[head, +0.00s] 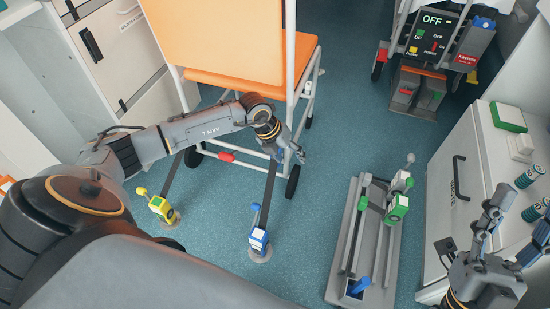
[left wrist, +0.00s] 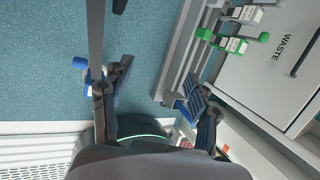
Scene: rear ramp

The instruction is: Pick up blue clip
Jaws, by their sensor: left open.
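The blue clip (head: 258,240), blue and white with a blue lever, stands on a round floor mount, with a dark strap (head: 268,190) running up from it toward the wheeled chair. My left gripper (head: 288,153) is open and empty beside the chair's lower frame, above and apart from the clip. In the left wrist view the clip (left wrist: 82,73) shows at the left, partly hidden behind one finger. The strap (left wrist: 95,30) passes close to that finger; I cannot tell whether they touch. My right gripper (head: 515,225) has its fingers spread, empty, by the white cabinet.
The orange chair (head: 215,35) stands at the top middle. A yellow clip (head: 162,208) is on the floor at left. A grey rail tray (head: 342,235) at right carries a green clip (head: 397,207), a grey one and a blue part. Floor between is clear.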

